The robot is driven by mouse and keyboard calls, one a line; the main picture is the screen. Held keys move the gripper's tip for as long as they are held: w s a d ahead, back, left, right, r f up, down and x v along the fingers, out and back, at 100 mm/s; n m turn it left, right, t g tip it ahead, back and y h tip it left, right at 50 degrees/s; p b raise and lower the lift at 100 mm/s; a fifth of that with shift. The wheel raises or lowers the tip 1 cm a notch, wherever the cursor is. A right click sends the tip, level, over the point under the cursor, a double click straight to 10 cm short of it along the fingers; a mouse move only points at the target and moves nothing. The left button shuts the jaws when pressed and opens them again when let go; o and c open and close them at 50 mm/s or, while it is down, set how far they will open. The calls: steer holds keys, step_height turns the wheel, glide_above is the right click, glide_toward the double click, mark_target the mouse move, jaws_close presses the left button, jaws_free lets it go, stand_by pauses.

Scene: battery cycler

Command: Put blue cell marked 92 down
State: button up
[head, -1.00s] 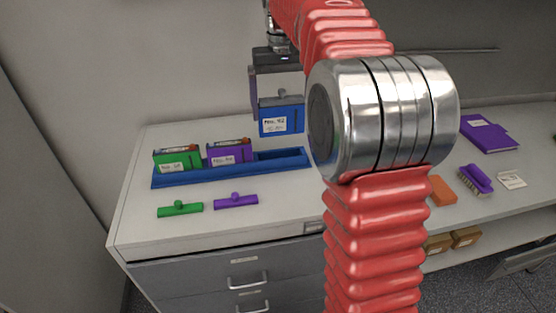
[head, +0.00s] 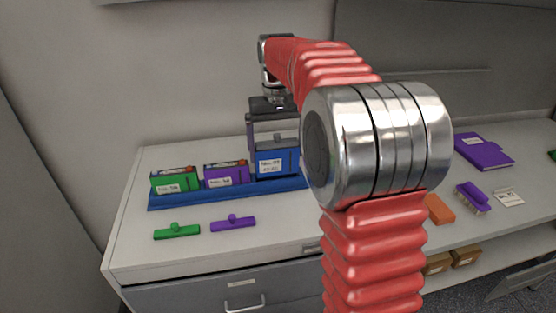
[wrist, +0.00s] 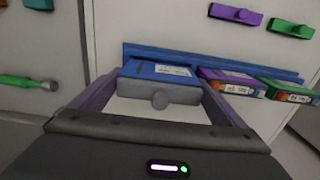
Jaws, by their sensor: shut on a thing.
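The blue cell marked 92 (head: 272,164) has a white label and a grey top with a round knob. My gripper (head: 274,140) is shut on it from above, with one finger on each side. The cell is upright at the right part of the blue tray (head: 196,198), beside the purple cell (head: 226,173). Its lower edge is at the tray, but I cannot tell whether it rests on the tray floor. In the wrist view, the blue cell (wrist: 155,73) sits between my fingers over the tray (wrist: 128,50).
A green cell (head: 174,181) stands at the tray's left end. A green knobbed bar (head: 177,231) and a purple one (head: 233,222) lie in front of the tray. A purple binder (head: 483,150), a brush (head: 472,196) and an orange block (head: 440,209) lie at the right.

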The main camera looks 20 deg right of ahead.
mark_target(277, 160)
steer(key=shift+f, duration=1.8)
steer(key=shift+f, duration=0.1)
steer(key=o, duration=1.3)
step_height(277, 160, up, 12)
steer(key=shift+f, duration=0.1)
